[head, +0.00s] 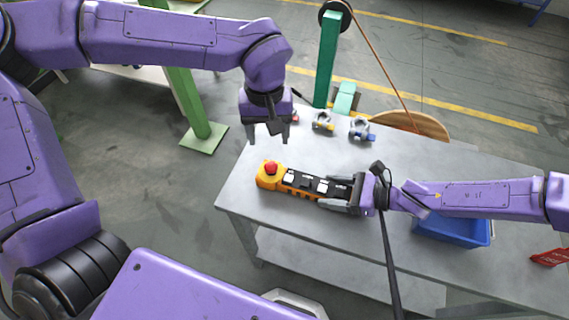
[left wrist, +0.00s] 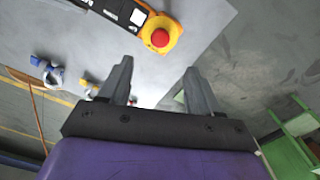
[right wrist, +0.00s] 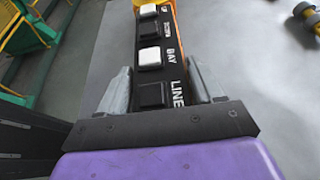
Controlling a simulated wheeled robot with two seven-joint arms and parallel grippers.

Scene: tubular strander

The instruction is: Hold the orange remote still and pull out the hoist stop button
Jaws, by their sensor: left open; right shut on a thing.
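The orange remote (head: 308,186) lies on the grey table near its front left edge. Its black face carries black and white buttons and lettering. The red hoist stop button (head: 271,167) is on its left end, and also shows in the left wrist view (left wrist: 160,38). My right gripper (head: 338,193) is shut on the remote's right end; in the right wrist view its fingers (right wrist: 160,92) lie on both sides of the black face. My left gripper (head: 277,137) is open and empty, fingers pointing down, above the table and behind the red button, apart from it.
Two small clamp-like parts, one yellow-marked (head: 323,122) and one blue-marked (head: 361,129), stand at the table's back. A blue bin (head: 455,230) is at the right, under my right arm. A green post (head: 327,60) rises behind the table (head: 240,195). A red tag (head: 549,257) lies far right.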

